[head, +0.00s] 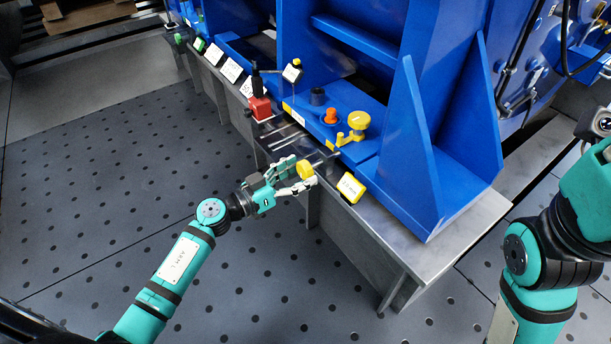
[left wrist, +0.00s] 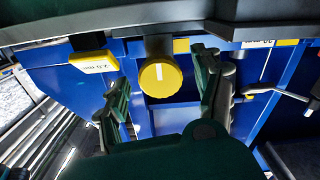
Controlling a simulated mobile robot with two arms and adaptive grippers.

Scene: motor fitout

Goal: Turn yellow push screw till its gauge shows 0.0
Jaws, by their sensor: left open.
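The yellow push screw (head: 305,169) has a round knob facing out from the front edge of the steel ledge. In the left wrist view the knob (left wrist: 160,77) shows a white mark on its face. My left gripper (head: 295,175) is open, with its fingers on either side of the knob. In the left wrist view the left gripper (left wrist: 163,88) shows a gap between each finger and the knob. A yellow-framed gauge (head: 351,188) sits beside the screw; in the left wrist view the gauge (left wrist: 94,62) seems to read 2.0 mm, in small print. My right gripper cannot be made out.
A blue motor frame (head: 420,130) stands on the steel ledge (head: 440,245). Near the screw are a yellow knob (head: 358,120), an orange knob (head: 331,116) and a red block (head: 261,107). My right arm is at the right. The perforated floor (head: 110,170) is clear.

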